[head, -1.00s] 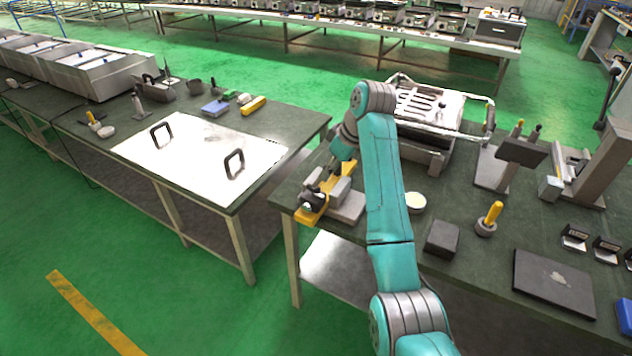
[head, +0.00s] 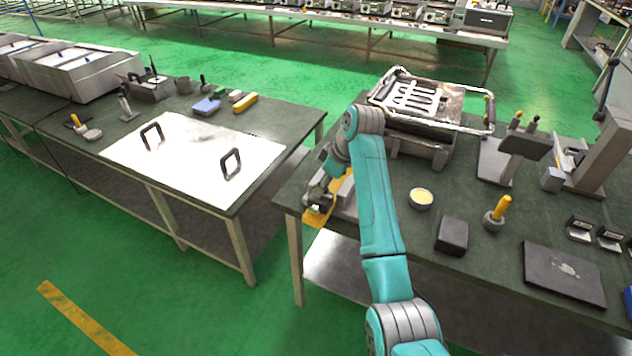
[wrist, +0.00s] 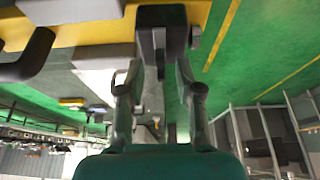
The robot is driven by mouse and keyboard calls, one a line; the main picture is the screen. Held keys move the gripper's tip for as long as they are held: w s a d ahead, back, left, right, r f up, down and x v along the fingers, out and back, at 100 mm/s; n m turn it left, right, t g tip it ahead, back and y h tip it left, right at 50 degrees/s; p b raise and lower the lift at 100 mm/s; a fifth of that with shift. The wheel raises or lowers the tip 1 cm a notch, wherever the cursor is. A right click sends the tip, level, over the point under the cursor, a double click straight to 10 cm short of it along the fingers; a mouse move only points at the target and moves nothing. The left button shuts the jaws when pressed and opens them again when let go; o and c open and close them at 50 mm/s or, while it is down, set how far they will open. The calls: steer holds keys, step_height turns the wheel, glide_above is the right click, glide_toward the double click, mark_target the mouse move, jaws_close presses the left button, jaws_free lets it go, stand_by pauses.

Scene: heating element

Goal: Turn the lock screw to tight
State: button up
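A yellow fixture (head: 316,218) sits at the left corner of the right workbench; its yellow body (wrist: 85,30) crosses the top of the wrist view. A dark grey block with a narrow bar (wrist: 160,40), which looks like the lock screw, sticks out from it. My gripper (wrist: 158,68) points at this part, with one finger on each side of the narrow bar. The fingers are apart, and I see no clear contact with the bar. In the head view my gripper (head: 322,190) is small and partly hidden at the fixture.
A black handle (wrist: 28,58) juts out left of the fingers. A metal heating device (head: 425,110) stands behind my arm.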

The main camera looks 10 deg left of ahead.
steer(key=shift+a+f, duration=0.1)
steer(key=shift+f, duration=0.1)
jaws_close()
